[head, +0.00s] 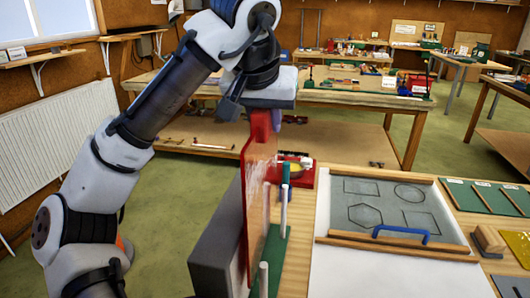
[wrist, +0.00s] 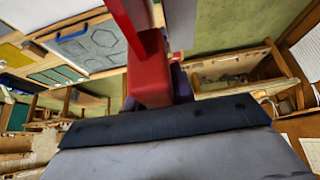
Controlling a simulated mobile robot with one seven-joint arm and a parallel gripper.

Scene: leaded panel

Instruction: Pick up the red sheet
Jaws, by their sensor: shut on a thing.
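The red sheet (head: 246,205) is a thin, upright, partly see-through panel, seen nearly edge-on in the head view. It stands between a dark grey block on its left and white posts on its right. My gripper (head: 265,126), with a red and a purple finger, is above it and shut on its top edge. In the wrist view, my gripper (wrist: 160,75) fills the middle and a red strip of the sheet (wrist: 118,12) runs up from it. I cannot tell whether the sheet's lower edge touches the rack.
The dark grey block (head: 218,238) stands close beside the sheet. A green base (head: 272,262) with white posts (head: 283,212) is on the right. A board with drawn shapes (head: 390,212) and a blue handle (head: 401,234) lies on the bench farther right. A wooden table (head: 345,97) is behind.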

